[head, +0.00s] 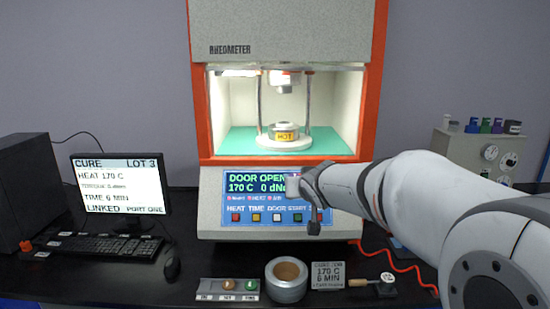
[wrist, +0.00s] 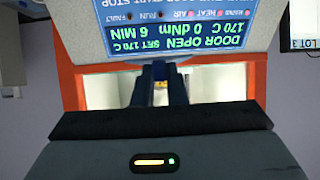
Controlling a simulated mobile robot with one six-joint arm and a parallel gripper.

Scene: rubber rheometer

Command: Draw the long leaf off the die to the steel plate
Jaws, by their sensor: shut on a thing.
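The lower die (head: 284,137) sits in the lit, open chamber, on a pale round base, with a yellow HOT label. No long leaf can be made out on it. My gripper (head: 312,228) is in front of the rheometer's control panel, below and outside the chamber. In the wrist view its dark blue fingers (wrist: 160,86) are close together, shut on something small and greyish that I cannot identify.
The rheometer (head: 373,90) has an orange frame; its display reads DOOR OPEN, 170 C. A round metal pot (head: 287,293), a CURE card (head: 328,275) and a wooden-handled tool (head: 360,283) lie in front. A monitor (head: 120,190) and keyboard (head: 95,246) are left.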

